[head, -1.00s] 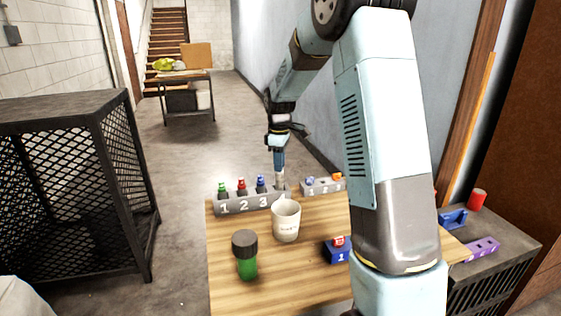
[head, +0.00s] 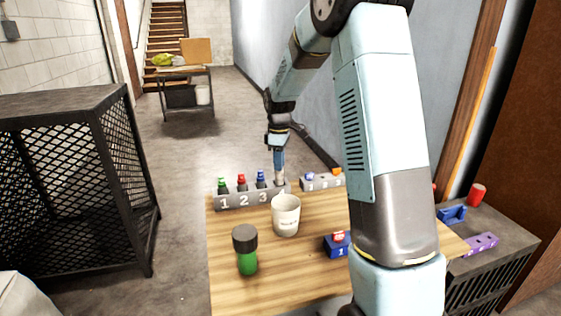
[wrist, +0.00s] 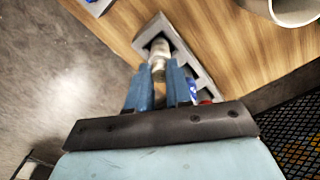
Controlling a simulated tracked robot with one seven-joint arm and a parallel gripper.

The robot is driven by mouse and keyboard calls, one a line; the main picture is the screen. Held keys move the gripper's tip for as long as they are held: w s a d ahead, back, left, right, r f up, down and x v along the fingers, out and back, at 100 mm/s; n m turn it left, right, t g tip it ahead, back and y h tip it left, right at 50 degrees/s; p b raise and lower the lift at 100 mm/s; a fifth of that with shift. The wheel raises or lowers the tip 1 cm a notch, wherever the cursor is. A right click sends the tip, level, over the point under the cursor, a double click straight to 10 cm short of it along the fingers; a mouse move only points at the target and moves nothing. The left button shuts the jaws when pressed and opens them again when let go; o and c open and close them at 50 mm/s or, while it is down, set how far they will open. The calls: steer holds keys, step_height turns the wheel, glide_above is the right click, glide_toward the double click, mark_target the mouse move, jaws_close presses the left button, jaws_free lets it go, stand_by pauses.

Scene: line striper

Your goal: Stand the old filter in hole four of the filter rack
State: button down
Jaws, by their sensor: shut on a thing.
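Green, red and blue-topped filters stand in holes one to three. My gripper (head: 279,173) points down above the rack's right end and is shut on the old filter (head: 280,182), a pale upright cylinder. In the wrist view the old filter (wrist: 159,58) is between the blue fingers (wrist: 159,85), over the rack's end hole (wrist: 150,30). Its lower end meets the hole area; I cannot tell how deep it sits.
A green, dark-capped container (head: 246,250) and a blue block with a red-topped item (head: 337,245) are nearer. A second grey rack (head: 318,182) is just right of my gripper.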

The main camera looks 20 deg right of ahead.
steer(key=shift+f, duration=0.6)
stand_by(0.3)
steer(key=c, duration=0.6)
jaws_free()
steer(key=shift+c, duration=0.2)
steer(key=shift+r, duration=0.1)
steer(key=shift+r, duration=3.4)
